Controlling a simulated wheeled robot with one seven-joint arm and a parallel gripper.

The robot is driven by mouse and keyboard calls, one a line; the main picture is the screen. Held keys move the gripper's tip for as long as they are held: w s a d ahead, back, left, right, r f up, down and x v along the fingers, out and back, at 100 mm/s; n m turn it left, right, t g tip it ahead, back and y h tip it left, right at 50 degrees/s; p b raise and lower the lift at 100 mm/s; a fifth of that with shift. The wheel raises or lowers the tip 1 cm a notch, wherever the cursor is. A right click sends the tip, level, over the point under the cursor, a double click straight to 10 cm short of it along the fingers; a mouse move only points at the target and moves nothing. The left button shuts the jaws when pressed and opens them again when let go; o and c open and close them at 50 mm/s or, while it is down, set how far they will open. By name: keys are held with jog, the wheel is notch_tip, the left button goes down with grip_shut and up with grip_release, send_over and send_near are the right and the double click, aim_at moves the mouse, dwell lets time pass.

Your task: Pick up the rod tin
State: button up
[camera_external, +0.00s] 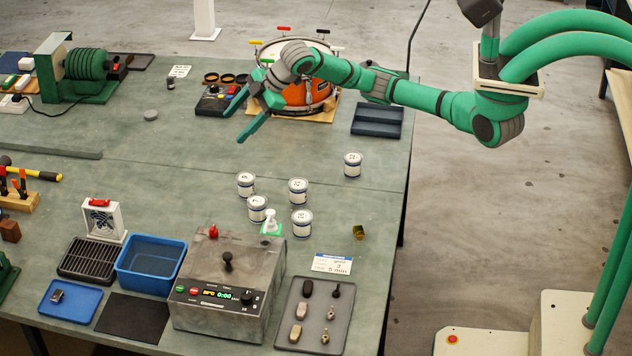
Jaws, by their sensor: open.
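Several small white-labelled tins stand upright on the bench right of its middle: a left tin (246,185), a middle tin (298,192), a lower-left tin (257,210), a lower tin (301,223) and a right tin (353,166) apart from the rest. Their labels are too small to read, so I cannot tell which is the rod tin. My gripper (234,127) is open and empty, with its green fingers pointing down-left. It is above the bench, farther back than the tins and left of most of them, touching none.
Near the tins are a small white bottle (270,224), a grey machine (228,285) and a parts tray (315,318). The bench left of the tins is mostly clear.

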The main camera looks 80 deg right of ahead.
jog(key=s+a+f+g, duration=0.4)
jog(key=s+a+f, duration=0.1)
jog(key=s+f, duration=0.5)
jog(key=g+h, duration=0.2)
jog(key=g, duration=0.1)
send_over(302, 215)
jog(key=shift+n, duration=0.4)
jog(key=f, duration=0.7)
jog(key=shift+w, duration=0.35)
jog(key=shift+g, duration=0.3)
jog(key=f, duration=0.4)
jog(key=shift+s+f, duration=0.25)
jog(key=shift+f, duration=0.05)
jog(key=shift+s+f, duration=0.1)
jog(key=shift+f, duration=3.1)
jog(key=c, duration=1.1)
